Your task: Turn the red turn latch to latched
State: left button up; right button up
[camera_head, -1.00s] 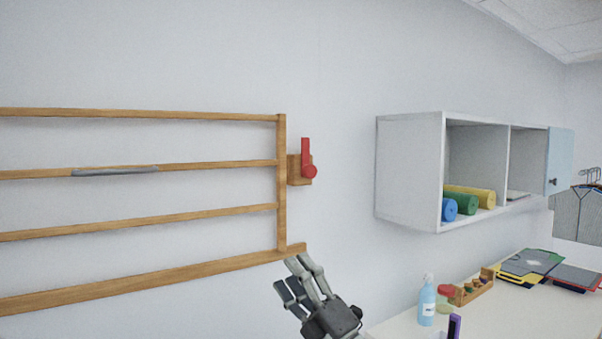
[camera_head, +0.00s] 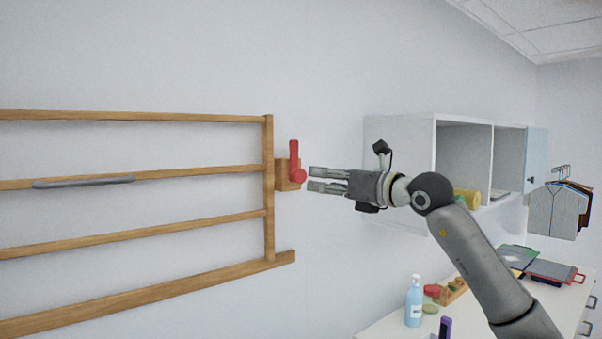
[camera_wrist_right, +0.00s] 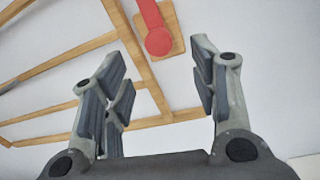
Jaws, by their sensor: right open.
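The red turn latch (camera_head: 295,158) sits on a small wooden block (camera_head: 283,178) at the right end of the wooden wall rack. Its handle points straight up from a round red hub. My right gripper (camera_head: 312,179) is open and empty just right of the hub, fingers pointing left toward it. In the right wrist view the latch (camera_wrist_right: 157,36) shows at the top, beyond the open fingers (camera_wrist_right: 160,85), which are apart from it. My left gripper is not in view.
The wooden wall rack (camera_head: 268,190) fills the left, with a grey bar (camera_head: 84,182) on one rail. A white wall cabinet (camera_head: 398,130) is behind my right arm. A counter (camera_head: 390,332) below holds a blue bottle (camera_head: 414,302) and other items.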

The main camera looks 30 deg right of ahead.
aim_at(301, 177)
jog(key=w+p, duration=0.1)
jog(key=w, duration=0.1)
jog(key=w+a+p, duration=0.1)
jog(key=w, duration=0.2)
jog(key=w+p, duration=0.1)
jog(key=w, duration=0.1)
jog(key=shift+w+a+r+p, duration=0.15)
jog(key=shift+w+a+p, duration=0.05)
jog(key=shift+w+p, duration=0.1)
jog(key=shift+w+a, duration=0.1)
jog(key=shift+w, duration=0.35)
jog(key=shift+f, duration=0.2)
jog(key=shift+c, duration=0.6)
grip_shut()
